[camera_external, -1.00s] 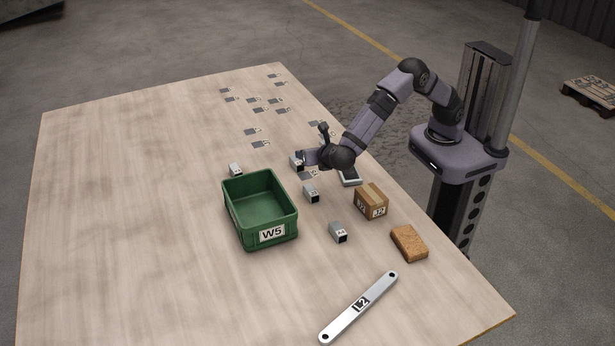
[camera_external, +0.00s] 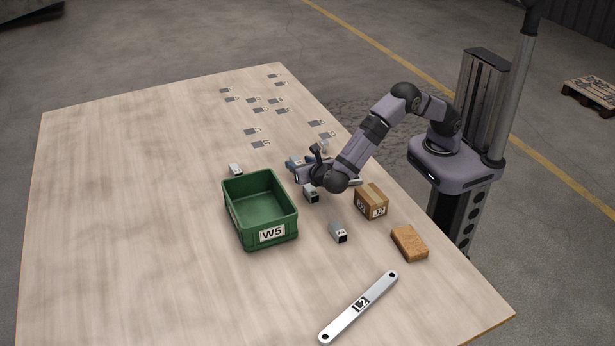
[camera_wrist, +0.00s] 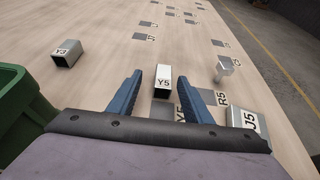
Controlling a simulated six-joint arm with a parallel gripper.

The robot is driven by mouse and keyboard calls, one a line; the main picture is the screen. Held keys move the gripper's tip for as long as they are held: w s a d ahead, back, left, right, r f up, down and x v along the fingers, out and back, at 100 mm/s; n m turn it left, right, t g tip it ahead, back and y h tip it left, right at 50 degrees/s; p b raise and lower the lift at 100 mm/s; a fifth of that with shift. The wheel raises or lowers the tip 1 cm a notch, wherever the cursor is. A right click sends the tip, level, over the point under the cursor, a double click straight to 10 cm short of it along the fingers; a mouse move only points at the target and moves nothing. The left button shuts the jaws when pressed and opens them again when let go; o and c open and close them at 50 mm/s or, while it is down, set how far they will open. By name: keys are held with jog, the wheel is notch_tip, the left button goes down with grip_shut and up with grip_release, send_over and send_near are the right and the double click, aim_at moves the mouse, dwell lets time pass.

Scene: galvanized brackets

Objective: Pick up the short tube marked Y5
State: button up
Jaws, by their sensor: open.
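The short tube marked Y5 (camera_wrist: 163,78) is a grey square tube with a white label, lying on the table in the wrist view. My gripper (camera_wrist: 161,86) is open, its blue fingers pointing at the tube from either side. The tube sits between the fingertips, with a gap to each; I cannot tell how far above the table the fingers are. In the external view my gripper (camera_external: 296,168) is low over the table, and its fingers largely cover the tube there. A flat patch marked Y5 (camera_wrist: 160,111) lies on the table just nearer than the tube.
A tube marked Y3 (camera_wrist: 67,53) lies left, near the green bin W5 (camera_external: 242,231). Other tubes (camera_external: 338,232) (camera_external: 311,195), a carton (camera_external: 371,203), a brown block (camera_external: 409,243) and bar L2 (camera_external: 375,290) lie nearer. A J5 piece (camera_wrist: 246,122) and small bracket (camera_wrist: 226,67) stand right.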

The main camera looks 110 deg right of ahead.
aim_at(297, 160)
jog(key=shift+s+x, duration=0.2)
jog(key=shift+x, duration=1.1)
jog(key=shift+s+x, duration=0.15)
jog(key=shift+x, duration=1.15)
grip_shut()
notch_tip(297, 160, up, 10)
jog(key=shift+p, duration=0.5)
